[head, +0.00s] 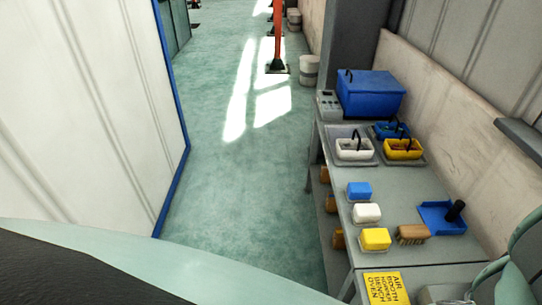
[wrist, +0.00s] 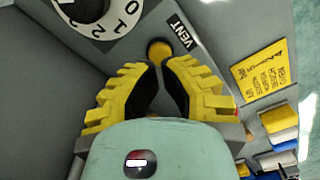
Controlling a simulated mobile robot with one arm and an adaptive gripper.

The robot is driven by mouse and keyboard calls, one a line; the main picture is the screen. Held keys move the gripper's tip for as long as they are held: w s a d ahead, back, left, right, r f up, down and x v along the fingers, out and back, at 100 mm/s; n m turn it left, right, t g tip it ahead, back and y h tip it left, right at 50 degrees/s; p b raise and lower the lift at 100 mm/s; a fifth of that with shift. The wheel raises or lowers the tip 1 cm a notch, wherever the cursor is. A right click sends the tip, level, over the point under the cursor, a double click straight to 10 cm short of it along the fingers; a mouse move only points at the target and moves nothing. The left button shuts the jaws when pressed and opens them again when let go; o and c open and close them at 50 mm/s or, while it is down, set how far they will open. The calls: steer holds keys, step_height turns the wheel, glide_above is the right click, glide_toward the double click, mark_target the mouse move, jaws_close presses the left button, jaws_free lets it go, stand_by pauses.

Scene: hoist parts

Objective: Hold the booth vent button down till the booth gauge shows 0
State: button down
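In the wrist view the booth vent button (wrist: 158,51) is a round, dark yellow knob beside a black VENT label (wrist: 180,35). My gripper (wrist: 160,66) has yellow ribbed fingers with black pads. Its tips are drawn together just below the button in the picture, with nothing seen between them. I cannot tell whether the tips touch or press the button. The booth gauge (wrist: 103,18) is a white dial at the top left, cut off by the picture edge. Its 0, 1 and 2 show; its reading cannot be made out. The head view does not show the button, gauge or gripper.
A yellow sign (wrist: 262,71) lies right of the button; it also shows in the head view (head: 386,289). The bench (head: 415,190) holds coloured blocks, a brush (head: 412,233), small baskets and a blue box (head: 371,94). Open floor (head: 235,170) lies left of it.

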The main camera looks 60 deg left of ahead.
steer(key=shift+f+b, duration=1.35)
steer(key=shift+f, duration=0.55)
steer(key=shift+r, duration=0.2)
stand_by(3.5)
steer(key=shift+r+p, duration=2.5)
steer(key=shift+r, duration=1)
steer(key=s+a+r+p, duration=0.3)
steer(key=s+a+p, duration=0.1)
steer(key=s, duration=0.4)
steer(key=shift+s+a, duration=0.15)
steer(key=shift+a, duration=0.7)
